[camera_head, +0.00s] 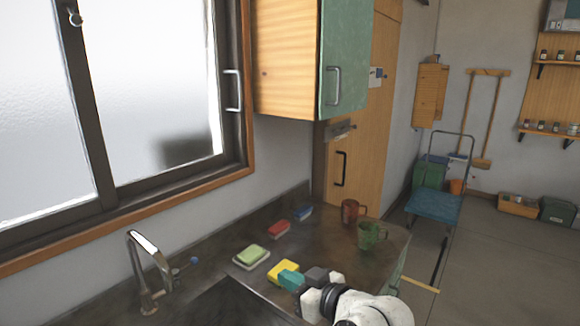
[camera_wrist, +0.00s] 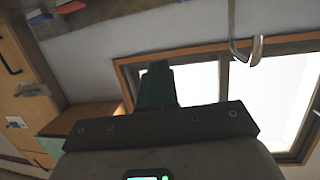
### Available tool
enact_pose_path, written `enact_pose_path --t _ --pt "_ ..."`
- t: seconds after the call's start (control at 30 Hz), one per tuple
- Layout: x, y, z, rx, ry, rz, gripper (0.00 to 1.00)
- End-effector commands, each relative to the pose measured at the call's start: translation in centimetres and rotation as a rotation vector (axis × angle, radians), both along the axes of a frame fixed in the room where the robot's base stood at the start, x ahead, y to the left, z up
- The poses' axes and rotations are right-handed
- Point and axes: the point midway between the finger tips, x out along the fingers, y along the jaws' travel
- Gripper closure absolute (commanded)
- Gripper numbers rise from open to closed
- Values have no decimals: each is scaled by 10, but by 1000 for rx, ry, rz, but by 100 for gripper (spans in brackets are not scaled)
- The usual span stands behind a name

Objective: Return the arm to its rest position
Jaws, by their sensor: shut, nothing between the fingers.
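My gripper (camera_head: 289,280) shows at the bottom of the head view, over the dark counter, at the end of my white arm. In the wrist view my gripper (camera_wrist: 157,84) appears as a single dark green post with no gap, so its fingers are together and hold nothing. A yellow block (camera_head: 282,269) shows right beside the fingers in the head view. I cannot tell whether they touch. Most of my arm is outside the head view.
The counter (camera_head: 215,262) holds a tap (camera_head: 150,270), a green sponge on a dish (camera_head: 251,255), red (camera_head: 278,228) and blue (camera_head: 304,213) blocks, a brown mug (camera_head: 351,211) and a green mug (camera_head: 370,235). A wall cabinet (camera_head: 288,60) hangs above. Floor (camera_head: 500,250) is open at right.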

Motion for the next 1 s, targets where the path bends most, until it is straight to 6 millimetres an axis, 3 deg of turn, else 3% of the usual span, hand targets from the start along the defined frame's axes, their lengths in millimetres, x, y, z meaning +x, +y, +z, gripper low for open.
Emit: enact_pose_path --t 0.27,0.57,0.77,1.0 --pt "-21 -21 -47 -43 92 -32 100" --pt "-70 -67 -128 -127 273 -112 100" --pt "-140 -121 -211 -218 492 -222 100" --pt "-260 -196 -294 -343 811 -412 100"
